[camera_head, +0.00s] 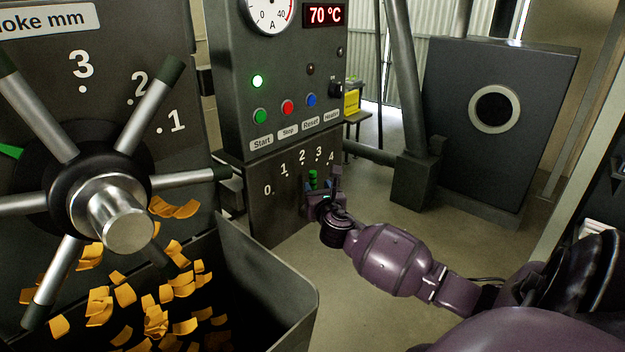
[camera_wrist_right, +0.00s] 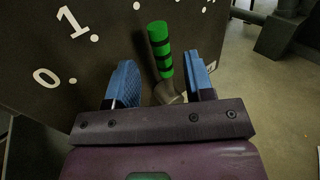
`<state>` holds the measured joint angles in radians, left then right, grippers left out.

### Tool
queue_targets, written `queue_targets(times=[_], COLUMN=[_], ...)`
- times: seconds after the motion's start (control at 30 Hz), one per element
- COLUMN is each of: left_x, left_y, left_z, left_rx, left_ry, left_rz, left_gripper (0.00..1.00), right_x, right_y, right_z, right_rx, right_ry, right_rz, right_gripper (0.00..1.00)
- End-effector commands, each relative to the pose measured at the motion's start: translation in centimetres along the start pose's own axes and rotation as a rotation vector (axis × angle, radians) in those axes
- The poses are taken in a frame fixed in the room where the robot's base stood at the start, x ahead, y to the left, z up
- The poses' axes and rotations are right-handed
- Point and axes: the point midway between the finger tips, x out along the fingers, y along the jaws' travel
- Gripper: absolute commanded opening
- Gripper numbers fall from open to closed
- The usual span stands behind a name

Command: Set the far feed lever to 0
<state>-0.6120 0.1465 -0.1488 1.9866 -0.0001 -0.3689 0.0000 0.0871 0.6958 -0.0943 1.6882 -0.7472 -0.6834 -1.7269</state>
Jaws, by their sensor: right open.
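The feed lever has a green grip with black bands (camera_wrist_right: 160,52); its grip also shows small in the head view (camera_head: 313,177), in front of a dark panel with a scale from 0 to 4 (camera_head: 268,215). My right gripper (camera_head: 322,192) is at this lever. In the right wrist view its two blue fingers (camera_wrist_right: 160,84) are open, with the lever between them and no clear contact. The lever's grip lies toward the higher numbers, well right of the 0; its exact mark is hidden. My left gripper is in neither view.
A spoked handwheel (camera_head: 125,215) stands at the left, above a dark bin (camera_head: 268,275) holding orange flakes. A control cabinet with buttons (camera_head: 285,85) rises above the lever panel. A grey box with a round port (camera_head: 540,110) stands behind right. The floor between is clear.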

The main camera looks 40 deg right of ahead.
Motion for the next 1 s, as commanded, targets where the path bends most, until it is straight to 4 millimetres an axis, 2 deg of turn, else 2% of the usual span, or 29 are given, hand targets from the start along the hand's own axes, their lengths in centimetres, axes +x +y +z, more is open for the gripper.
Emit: queue_targets(times=[0.1,0.33,0.5,0.77,0.8,1.0], left_x=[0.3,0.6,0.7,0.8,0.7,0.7], left_y=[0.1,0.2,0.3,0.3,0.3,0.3], left_z=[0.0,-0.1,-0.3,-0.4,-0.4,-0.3], left_rx=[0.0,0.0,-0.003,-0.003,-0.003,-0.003], left_ry=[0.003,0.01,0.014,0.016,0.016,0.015], left_rz=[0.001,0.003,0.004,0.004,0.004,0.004], left_gripper=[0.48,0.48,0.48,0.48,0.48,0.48], right_x=[2.1,4.8,5.5,5.7,5.7,5.6], right_y=[0.0,0.0,0.0,0.0,0.0,0.0], right_z=[-0.1,-0.1,-0.1,0.0,0.0,0.0], right_rx=[0.0,0.001,0.001,0.001,0.001,0.001], right_ry=[0.0,0.001,0.001,0.001,0.001,0.001], right_rz=[-0.001,-0.001,-0.001,0.0,0.0,0.0], right_gripper=[0.48,0.48,0.48,0.48,0.47,0.16])
